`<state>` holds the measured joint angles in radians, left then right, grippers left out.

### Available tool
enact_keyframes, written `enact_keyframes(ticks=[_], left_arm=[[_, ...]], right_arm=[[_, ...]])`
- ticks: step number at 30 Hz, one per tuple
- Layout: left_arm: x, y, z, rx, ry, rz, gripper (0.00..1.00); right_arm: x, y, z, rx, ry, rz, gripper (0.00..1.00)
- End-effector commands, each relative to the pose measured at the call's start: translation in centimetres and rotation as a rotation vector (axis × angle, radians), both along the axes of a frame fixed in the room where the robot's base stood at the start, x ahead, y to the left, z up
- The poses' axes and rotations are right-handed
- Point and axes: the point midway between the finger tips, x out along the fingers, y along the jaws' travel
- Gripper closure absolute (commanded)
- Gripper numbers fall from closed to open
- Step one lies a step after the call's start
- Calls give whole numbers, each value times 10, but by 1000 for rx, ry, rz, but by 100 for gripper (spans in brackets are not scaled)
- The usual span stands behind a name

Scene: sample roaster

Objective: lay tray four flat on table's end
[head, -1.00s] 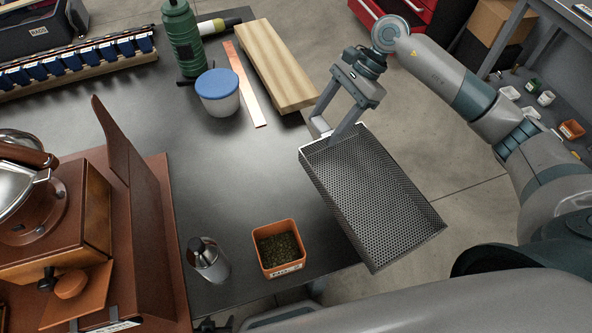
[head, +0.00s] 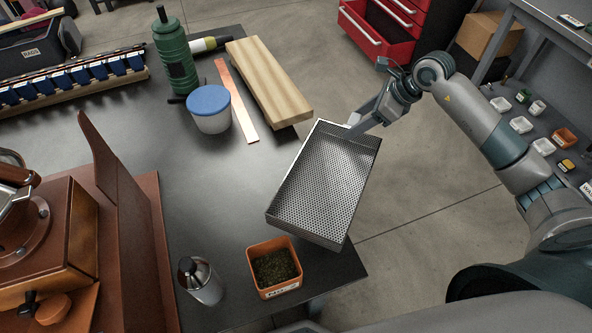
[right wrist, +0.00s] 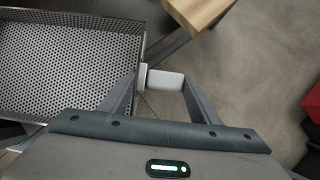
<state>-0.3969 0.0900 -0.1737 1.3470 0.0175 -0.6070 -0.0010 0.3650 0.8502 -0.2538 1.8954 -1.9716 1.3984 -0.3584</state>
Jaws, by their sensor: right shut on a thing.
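A perforated metal tray (head: 318,185) with low walls is over the right end of the dark table (head: 205,165), overhanging its right edge. It looks nearly level; I cannot tell whether it touches the tabletop. No number shows on it. My right gripper (head: 357,122) is shut on the tray's far rim, near its corner. In the right wrist view, the tray (right wrist: 65,65) lies left of the gripper (right wrist: 147,77), its wall at the finger pads. My left gripper is not in view.
An orange box of dark granules (head: 275,269) and a metal canister (head: 201,280) stand close to the tray's near side. A wooden block (head: 268,80), copper strip (head: 237,100) and blue-lidded tub (head: 211,109) lie beyond it.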

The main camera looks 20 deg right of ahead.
Motion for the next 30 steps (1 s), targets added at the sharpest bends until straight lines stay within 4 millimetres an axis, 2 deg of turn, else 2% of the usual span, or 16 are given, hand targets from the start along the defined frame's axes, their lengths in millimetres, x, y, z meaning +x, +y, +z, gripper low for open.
enact_keyframes(ticks=[8,21,30], left_arm=[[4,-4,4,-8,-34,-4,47],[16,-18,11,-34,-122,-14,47],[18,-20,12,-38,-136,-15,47]], right_arm=[[24,17,-14,6,1,0,79],[88,57,-60,5,1,0,79],[98,63,-69,1,0,1,79]])
